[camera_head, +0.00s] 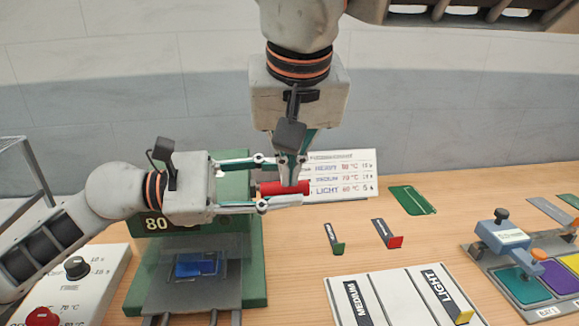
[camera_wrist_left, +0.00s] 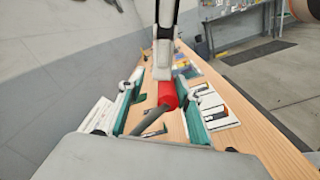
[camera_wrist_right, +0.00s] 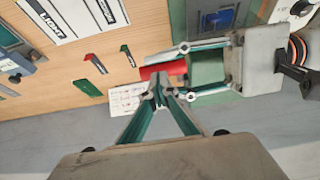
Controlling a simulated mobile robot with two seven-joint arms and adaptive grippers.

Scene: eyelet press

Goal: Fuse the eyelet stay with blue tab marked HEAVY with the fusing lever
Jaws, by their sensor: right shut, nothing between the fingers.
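The green press (camera_head: 250,262) shows 80 on its front. A blue tab piece (camera_head: 198,264) lies on its dark bed; no HEAVY marking is readable on it. The fusing lever's red handle (camera_head: 270,188) sticks out to the right of the press, between the spread fingers of my left gripper (camera_head: 262,182). Those fingers are open, with a gap to the handle visible in the left wrist view (camera_wrist_left: 166,105). My right gripper (camera_head: 291,178) comes down from above, shut and empty, its tips at the red handle; I cannot tell whether they touch it.
A settings card (camera_head: 345,175) stands behind the handle. A dial box (camera_head: 85,268) with a black knob sits at left. Green-tabbed (camera_head: 334,238) and red-tabbed (camera_head: 387,234) pieces, a MEDIUM/LIGHT rack (camera_head: 395,305) and a coloured-pad fixture (camera_head: 503,245) occupy the right. Both grippers crowd the handle.

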